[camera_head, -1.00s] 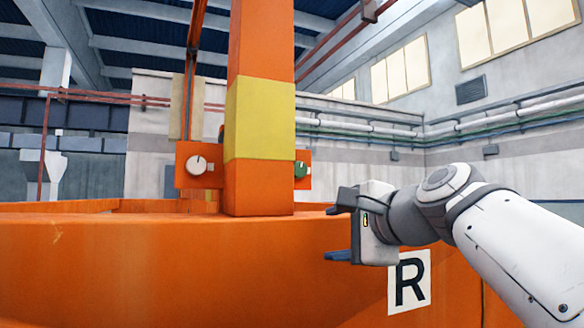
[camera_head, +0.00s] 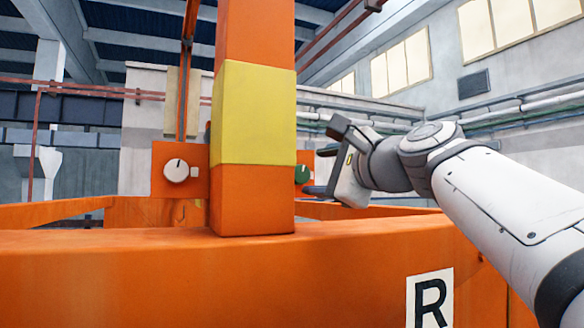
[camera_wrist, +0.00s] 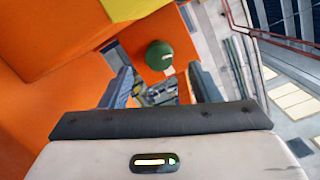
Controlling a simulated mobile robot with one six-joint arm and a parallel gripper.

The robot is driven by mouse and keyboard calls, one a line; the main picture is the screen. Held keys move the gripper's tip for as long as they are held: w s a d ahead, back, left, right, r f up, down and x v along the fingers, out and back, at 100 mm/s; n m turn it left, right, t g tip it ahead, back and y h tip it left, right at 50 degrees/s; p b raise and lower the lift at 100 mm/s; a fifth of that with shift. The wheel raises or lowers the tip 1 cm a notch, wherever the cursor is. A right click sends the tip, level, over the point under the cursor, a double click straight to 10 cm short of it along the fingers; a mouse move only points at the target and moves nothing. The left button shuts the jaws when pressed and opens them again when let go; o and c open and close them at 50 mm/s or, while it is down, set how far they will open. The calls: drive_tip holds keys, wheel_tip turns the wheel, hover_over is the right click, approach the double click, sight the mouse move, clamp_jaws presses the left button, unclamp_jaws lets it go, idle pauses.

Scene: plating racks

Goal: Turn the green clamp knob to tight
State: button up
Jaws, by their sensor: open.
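The green clamp knob (camera_head: 302,174) shows just right of the orange post in the head view, on an orange plate partly hidden behind the post. In the wrist view the green knob (camera_wrist: 159,55) is round, with a pale mark at its lower right edge, and sits on the orange plate (camera_wrist: 150,32). My gripper (camera_head: 322,171) is close to the right of the knob in the head view. In the wrist view its two fingers (camera_wrist: 165,86) are apart and empty, with the knob ahead of and between them. I see no contact with the knob.
A white knob (camera_head: 176,170) sits on another orange plate left of the post. The orange post (camera_head: 252,200) with its yellow band (camera_head: 253,112) stands close to my gripper's left. An orange rim wall (camera_head: 200,275) marked R runs below. Open space lies to the right.

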sight(302, 174)
drive_tip(key=shift+p+x, duration=0.5)
drive_tip(key=shift+x, duration=1.75)
drive_tip(key=shift+c, duration=0.5)
drive_tip(key=c, duration=0.9)
